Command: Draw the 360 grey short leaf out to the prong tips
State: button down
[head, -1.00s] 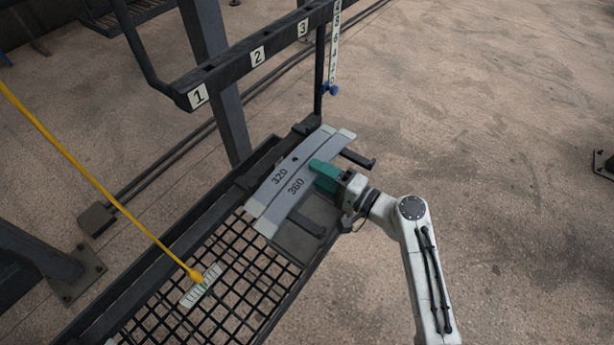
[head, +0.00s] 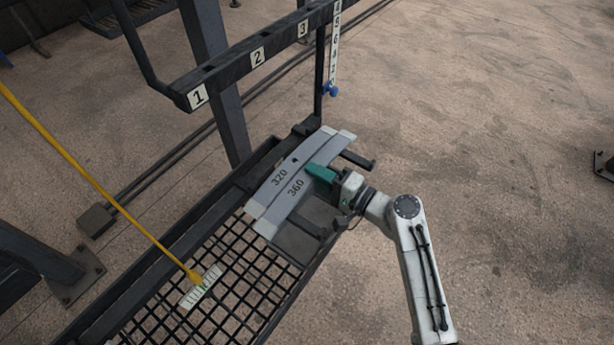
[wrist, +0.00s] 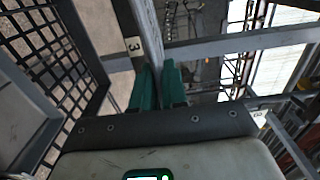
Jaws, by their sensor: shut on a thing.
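The 360 grey short leaf (head: 306,178) lies against the 320 leaf (head: 270,186), on its outer side, toward my arm. Both rest on two dark prongs, a lower one (head: 307,224) and an upper one (head: 358,159), whose ends stick out past the 360 leaf. My gripper (head: 311,169) has its teal fingers at the 360 leaf's outer edge, near mid-length. In the wrist view, a grey strip (wrist: 148,30) runs between the teal fingers (wrist: 157,82), and they are shut on it. The exact finger contact is hidden in the head view.
A dark rail (head: 230,75) with number tags 1, 2 and 3 stands above the leaves. A black mesh shelf (head: 225,290) lies below left. A yellow pointer (head: 110,198) ends at a small white scale (head: 200,288).

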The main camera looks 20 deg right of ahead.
dwell(0.4)
jog(key=shift+r, duration=0.1)
jog(key=v, duration=0.7)
jog(key=shift+r, duration=0.15)
dwell(1.6)
